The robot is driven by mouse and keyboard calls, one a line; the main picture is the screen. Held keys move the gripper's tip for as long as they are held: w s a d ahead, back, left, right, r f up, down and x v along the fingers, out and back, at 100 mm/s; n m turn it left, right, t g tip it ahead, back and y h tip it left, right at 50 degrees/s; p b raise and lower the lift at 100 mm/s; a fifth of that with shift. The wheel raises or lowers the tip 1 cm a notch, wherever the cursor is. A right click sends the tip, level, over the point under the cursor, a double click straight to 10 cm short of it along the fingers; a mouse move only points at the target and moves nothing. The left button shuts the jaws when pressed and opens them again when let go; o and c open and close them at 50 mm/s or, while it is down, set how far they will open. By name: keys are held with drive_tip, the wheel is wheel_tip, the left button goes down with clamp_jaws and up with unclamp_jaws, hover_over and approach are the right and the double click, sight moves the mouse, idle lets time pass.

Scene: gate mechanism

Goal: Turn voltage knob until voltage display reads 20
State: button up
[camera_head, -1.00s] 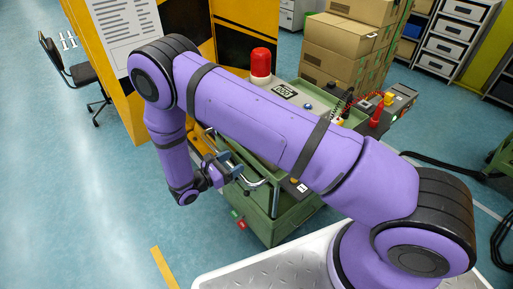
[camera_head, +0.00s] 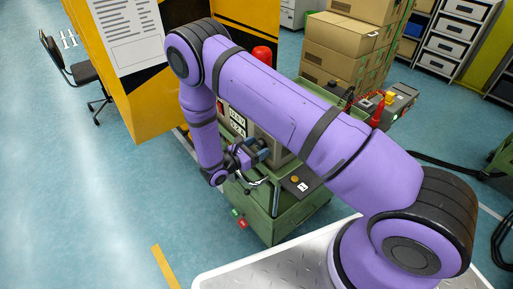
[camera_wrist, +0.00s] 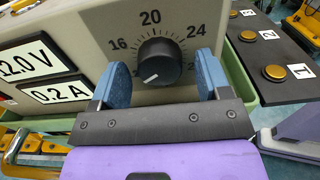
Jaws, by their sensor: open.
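The black voltage knob (camera_wrist: 159,62) sits on a beige panel in the wrist view. Its white pointer line points to the lower left, and 16, 20 and 24 show on the scale around it. The voltage display (camera_wrist: 28,64) is cut by the left edge; "2.0 V" is readable. My gripper (camera_wrist: 161,66) is open, its two blue fingers on either side of the knob. Whether they touch it cannot be told. In the head view my gripper (camera_head: 262,150) is at the front of the device on the green cart (camera_head: 262,212); the knob is hidden there.
A second display (camera_wrist: 57,92) reads "0.2 A". A black panel (camera_wrist: 275,50) with gold buttons, two labelled 1 and 2, lies to the right. A red beacon (camera_head: 262,54) stands behind my arm. Open floor (camera_head: 90,200) lies left of the cart.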

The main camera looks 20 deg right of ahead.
drive_tip(key=c, duration=0.9)
